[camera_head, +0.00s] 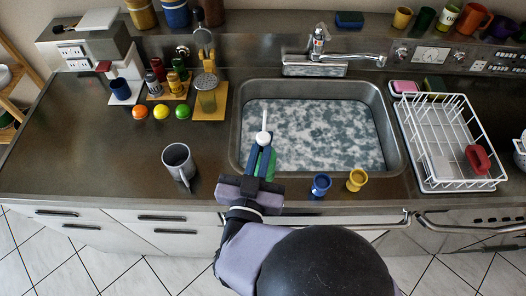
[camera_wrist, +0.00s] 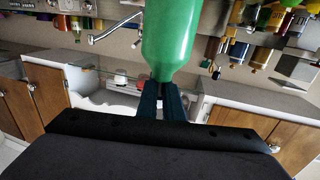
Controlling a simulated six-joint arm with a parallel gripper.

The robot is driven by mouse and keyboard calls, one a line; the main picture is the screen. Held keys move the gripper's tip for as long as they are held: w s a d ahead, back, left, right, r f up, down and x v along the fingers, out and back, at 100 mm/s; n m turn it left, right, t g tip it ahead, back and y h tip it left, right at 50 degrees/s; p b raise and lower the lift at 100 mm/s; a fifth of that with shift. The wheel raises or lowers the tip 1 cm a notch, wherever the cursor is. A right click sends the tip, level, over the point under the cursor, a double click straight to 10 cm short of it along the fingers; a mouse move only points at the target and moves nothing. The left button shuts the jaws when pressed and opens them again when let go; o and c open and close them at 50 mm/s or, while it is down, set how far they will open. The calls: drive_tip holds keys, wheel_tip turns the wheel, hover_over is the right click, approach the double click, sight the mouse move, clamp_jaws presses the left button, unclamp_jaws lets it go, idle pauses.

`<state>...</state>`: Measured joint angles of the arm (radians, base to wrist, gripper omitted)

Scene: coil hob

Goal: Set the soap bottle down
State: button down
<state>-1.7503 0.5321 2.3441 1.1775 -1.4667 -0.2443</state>
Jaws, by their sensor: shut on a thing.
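The soap bottle is green in the wrist view (camera_wrist: 172,42), where it rises from between my fingertips (camera_wrist: 162,92). In the head view the bottle (camera_head: 263,138) shows mainly as a white top with a thin spout or stem, with a little green between the fingers. My gripper (camera_head: 260,160) is shut on the bottle. It holds it over the front left part of the sink (camera_head: 237,125), near the rim. The bottle's base is hidden, and its height above the sink is hard to tell.
A grey mug (camera_head: 178,162) stands on the counter to the left. A blue cup (camera_head: 320,185) and a yellow cup (camera_head: 357,179) stand at the front edge to the right. A white dish rack (camera_head: 425,170) is right of the sink. Counter (camera_head: 95,165) left of the mug is clear.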

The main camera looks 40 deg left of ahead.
drive_tip(key=shift+r, duration=1.2)
